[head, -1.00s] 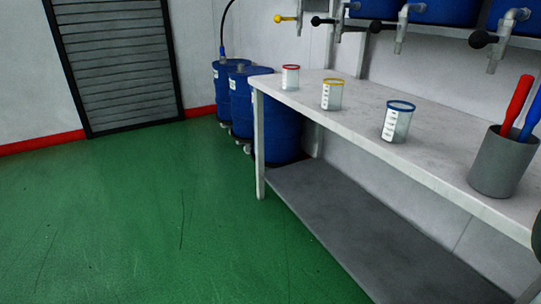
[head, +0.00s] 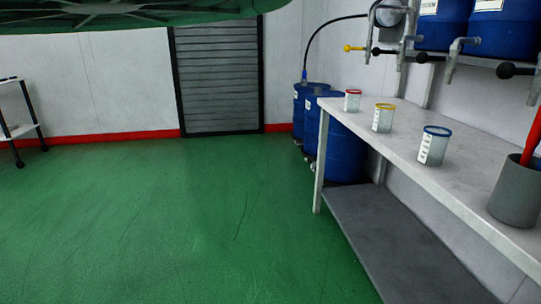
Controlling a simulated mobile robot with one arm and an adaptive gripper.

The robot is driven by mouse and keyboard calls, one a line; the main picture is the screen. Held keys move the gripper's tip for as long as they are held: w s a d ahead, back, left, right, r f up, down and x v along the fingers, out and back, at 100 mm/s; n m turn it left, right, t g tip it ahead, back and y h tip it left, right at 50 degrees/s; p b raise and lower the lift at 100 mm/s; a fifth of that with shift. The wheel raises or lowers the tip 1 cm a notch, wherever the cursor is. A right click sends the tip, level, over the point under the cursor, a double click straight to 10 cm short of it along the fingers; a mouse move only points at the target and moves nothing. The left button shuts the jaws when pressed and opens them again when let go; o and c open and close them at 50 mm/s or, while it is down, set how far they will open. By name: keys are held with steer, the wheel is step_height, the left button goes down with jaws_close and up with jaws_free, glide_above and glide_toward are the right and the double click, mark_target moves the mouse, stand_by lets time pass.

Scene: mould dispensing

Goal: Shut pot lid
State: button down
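No pot with a lid that I can name for sure is in view. Three clear containers with coloured rims stand in a row on the workbench (head: 403,130): one with a red rim (head: 352,101), one with a yellow rim (head: 383,119) and one with a blue rim (head: 434,147). Each has a white label. I cannot tell whether their tops are open or covered. A large green round shape (head: 150,14) with dark radial ribs hangs across the top left; its upper part is cut off. My gripper does not show.
Blue drums (head: 345,150) stand behind the bench's far end. Taps (head: 455,58) hang above the bench. A trolley (head: 20,128) stands far left. The green floor (head: 170,220) is clear.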

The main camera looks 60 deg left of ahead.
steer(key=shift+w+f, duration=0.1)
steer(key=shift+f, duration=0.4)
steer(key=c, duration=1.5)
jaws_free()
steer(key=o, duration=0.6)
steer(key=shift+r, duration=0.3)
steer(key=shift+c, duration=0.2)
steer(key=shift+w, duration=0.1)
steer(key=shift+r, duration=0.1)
